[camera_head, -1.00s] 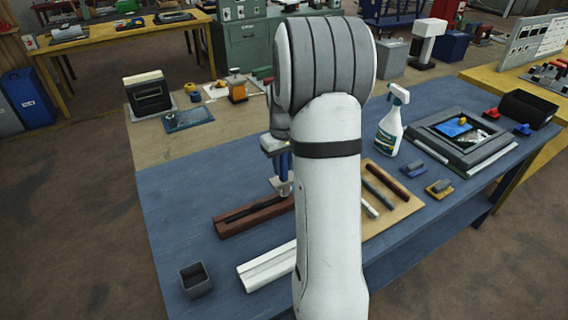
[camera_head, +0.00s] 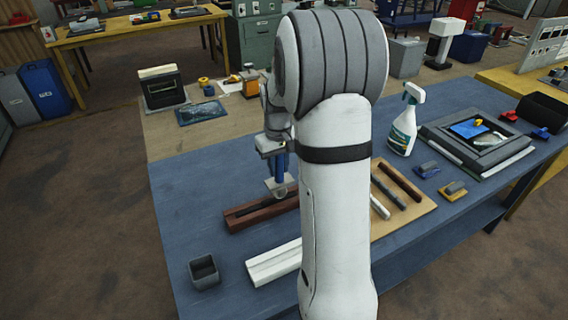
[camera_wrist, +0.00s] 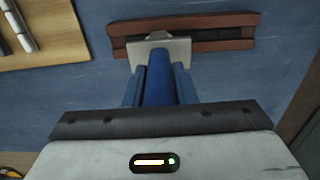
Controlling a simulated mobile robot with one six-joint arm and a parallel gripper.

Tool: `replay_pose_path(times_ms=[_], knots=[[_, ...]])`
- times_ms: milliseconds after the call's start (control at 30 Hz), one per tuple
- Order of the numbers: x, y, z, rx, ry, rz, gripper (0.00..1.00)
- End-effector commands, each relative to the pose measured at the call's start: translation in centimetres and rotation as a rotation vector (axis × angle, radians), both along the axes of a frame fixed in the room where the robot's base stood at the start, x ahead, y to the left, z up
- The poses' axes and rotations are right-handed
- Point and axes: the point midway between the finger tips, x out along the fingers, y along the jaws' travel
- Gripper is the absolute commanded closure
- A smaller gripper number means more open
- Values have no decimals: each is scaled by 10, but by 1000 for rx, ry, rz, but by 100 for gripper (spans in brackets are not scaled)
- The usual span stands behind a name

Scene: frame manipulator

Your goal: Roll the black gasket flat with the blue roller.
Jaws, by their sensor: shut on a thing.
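My gripper (camera_wrist: 160,88) is shut on the blue handle of the roller (camera_wrist: 161,72). The roller's pale head (camera_wrist: 150,49) points at the brown frame piece (camera_wrist: 195,22) and covers part of it. The black gasket (camera_wrist: 217,35) lies as a dark strip along the brown piece's groove. In the head view the roller's pale wheel (camera_head: 281,193) is over the right part of the brown piece (camera_head: 262,224), by the gasket's right end (camera_head: 247,211). I cannot tell if the wheel touches the gasket. My arm hides part of the table.
A white frame piece (camera_head: 272,264) and an open grey box (camera_head: 204,272) are in front. Right of my arm are a tan board (camera_head: 418,213) with strips, a spray bottle (camera_head: 403,125) and a dark frame (camera_head: 470,150).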

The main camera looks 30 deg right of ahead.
Motion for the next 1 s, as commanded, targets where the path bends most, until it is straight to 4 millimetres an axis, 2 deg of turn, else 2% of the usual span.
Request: replay_pose_path(times_ms=[100, 433, 800, 1000], knots=[[-1, 8, -1, 1, 4, 2, 100], [-1, 14, 0, 1, 3, 1, 100], [0, 39, 0, 0, 1, 2, 100], [0, 41, 1, 0, 0, 0, 100]])
